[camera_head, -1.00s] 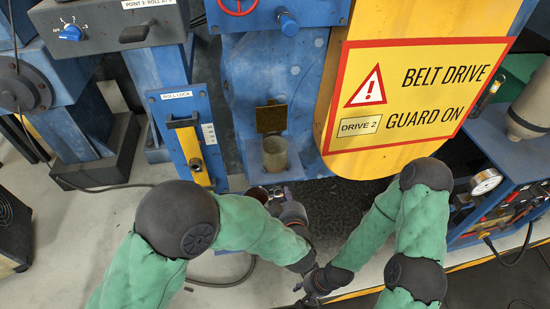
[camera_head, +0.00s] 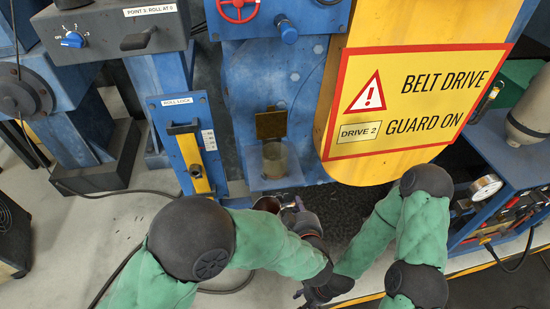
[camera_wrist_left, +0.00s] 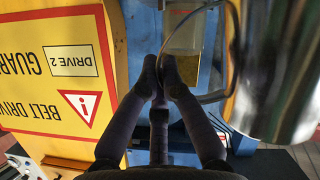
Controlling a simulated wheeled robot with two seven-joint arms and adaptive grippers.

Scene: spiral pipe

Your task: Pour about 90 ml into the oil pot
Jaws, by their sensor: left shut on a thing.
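The oil pot (camera_head: 275,158) is a clear, upright cup on a blue ledge of the machine, with its brown lid (camera_head: 270,124) raised behind it. In the left wrist view the pot (camera_wrist_left: 187,38) shows yellowish content, just beyond my fingertips. A shiny metal jug (camera_wrist_left: 283,75) fills the right of that view. My left gripper (camera_wrist_left: 167,72) is shut at the jug's handle (camera_wrist_left: 214,97). In the head view the jug (camera_head: 267,204) is just below the pot, apart from it, beside my left gripper (camera_head: 290,206). My right gripper (camera_head: 308,294) is low, its fingers unclear.
The yellow belt guard (camera_head: 410,90) stands right of the pot. A roll lock panel (camera_head: 188,145) with a yellow bar is on its left. A blue cart with a gauge (camera_head: 486,188) is at the right.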

